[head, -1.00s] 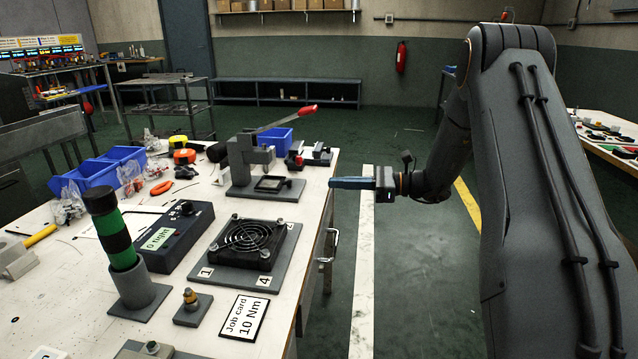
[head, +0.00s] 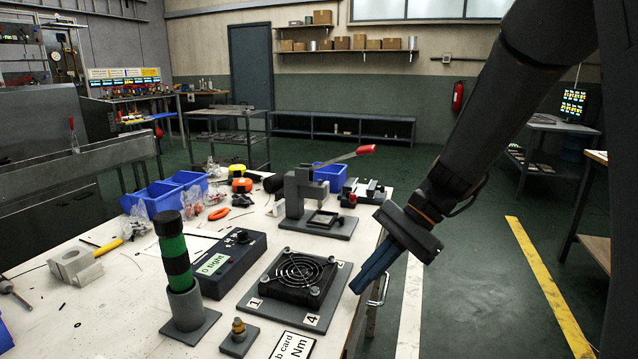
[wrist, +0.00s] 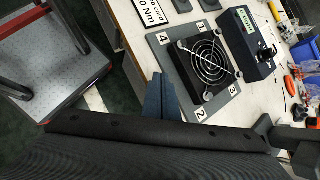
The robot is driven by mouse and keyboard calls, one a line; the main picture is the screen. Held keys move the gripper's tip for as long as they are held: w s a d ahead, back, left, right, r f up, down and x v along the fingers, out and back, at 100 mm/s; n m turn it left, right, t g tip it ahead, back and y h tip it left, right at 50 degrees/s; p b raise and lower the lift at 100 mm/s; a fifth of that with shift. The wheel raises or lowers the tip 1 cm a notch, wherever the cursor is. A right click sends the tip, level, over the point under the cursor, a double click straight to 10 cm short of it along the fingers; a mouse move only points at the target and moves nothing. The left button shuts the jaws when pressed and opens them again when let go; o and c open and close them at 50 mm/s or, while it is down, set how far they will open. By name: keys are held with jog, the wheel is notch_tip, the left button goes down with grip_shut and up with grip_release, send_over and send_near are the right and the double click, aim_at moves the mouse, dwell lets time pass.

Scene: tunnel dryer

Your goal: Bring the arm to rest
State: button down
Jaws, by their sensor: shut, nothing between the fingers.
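My gripper (head: 372,272) hangs from my arm at the right edge of the white bench (head: 130,285). Its blue-grey fingers are closed together with nothing between them, and they point down and to the left. In the head view they appear just right of the black fan (head: 298,272) on its grey numbered plate (head: 318,318). In the wrist view the fingers (wrist: 160,92) show beside the plate's edge, close to the bench edge. I cannot tell their exact height over the bench.
On the bench stand a green-and-black handled tool (head: 174,255) in a holder, a dark box with a label (head: 228,262), a lever press (head: 308,195) and blue bins (head: 165,193). A red-framed cart (wrist: 55,60) shows in the wrist view. Floor right of the bench is open.

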jog(key=s+d+n+t+h, duration=0.1)
jog(key=s+d+n+h, duration=0.1)
jog(key=s+n+h, duration=0.35)
jog(key=s+d+n+t+h, duration=0.1)
jog(key=s+d+n+h, duration=0.1)
jog(key=s+n, duration=0.6)
jog(key=s+d+r+m+p, duration=0.2)
jog(key=d+r+p, duration=0.4)
jog(key=p, duration=0.7)
jog(key=shift+s+d+r+m, duration=0.15)
jog(key=shift+d+r+m, duration=0.1)
jog(key=shift+m, duration=0.5)
jog(key=shift+h, duration=0.25)
